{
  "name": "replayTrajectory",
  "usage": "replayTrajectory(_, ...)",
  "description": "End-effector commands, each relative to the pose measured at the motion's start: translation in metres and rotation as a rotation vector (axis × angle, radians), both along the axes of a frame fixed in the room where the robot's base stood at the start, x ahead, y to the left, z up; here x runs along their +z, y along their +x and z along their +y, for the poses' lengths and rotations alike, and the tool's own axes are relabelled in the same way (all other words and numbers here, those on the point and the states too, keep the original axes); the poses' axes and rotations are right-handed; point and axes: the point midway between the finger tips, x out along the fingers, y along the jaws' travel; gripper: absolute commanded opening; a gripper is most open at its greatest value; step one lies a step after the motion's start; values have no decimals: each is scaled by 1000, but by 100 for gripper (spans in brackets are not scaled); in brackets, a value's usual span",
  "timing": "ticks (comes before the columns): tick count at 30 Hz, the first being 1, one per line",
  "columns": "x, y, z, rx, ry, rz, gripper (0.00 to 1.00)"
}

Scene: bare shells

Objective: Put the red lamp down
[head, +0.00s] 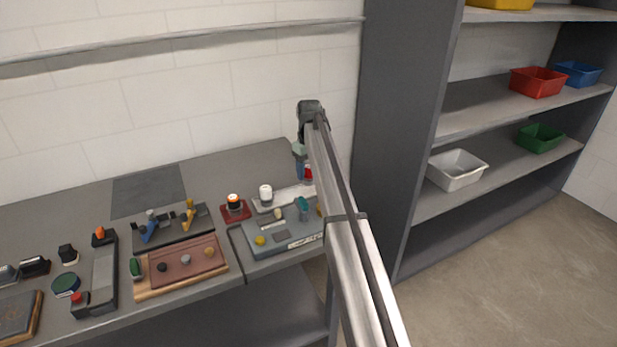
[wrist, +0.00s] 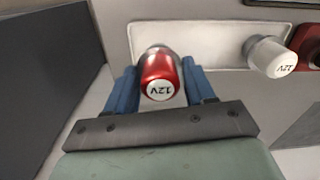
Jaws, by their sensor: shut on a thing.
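The red lamp (wrist: 160,72) has a rounded red body and a white cap marked 12V. It sits between the blue fingers of my gripper (wrist: 162,85), which is shut on it. In the head view the red lamp (head: 308,173) shows beside my gripper (head: 301,171), at the right end of the bench. It is over or at one end of a pale plate (wrist: 208,42). Whether its hidden lower end touches the plate, I cannot tell. A white lamp (wrist: 270,55), also marked 12V, stands at the plate's other end.
A grey panel with knobs (head: 275,238) lies in front. Several other fixtures fill the bench's left. A tall grey shelf side (head: 395,130) rises close on the right.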

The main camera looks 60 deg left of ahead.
Motion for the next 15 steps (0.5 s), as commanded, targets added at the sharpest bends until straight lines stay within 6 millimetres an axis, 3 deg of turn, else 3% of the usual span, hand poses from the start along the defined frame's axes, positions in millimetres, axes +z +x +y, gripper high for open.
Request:
replayTrajectory(9,56,0,-2,0,1,0,23)
replayTrajectory(15,75,-3,-33,-1,0,0,23)
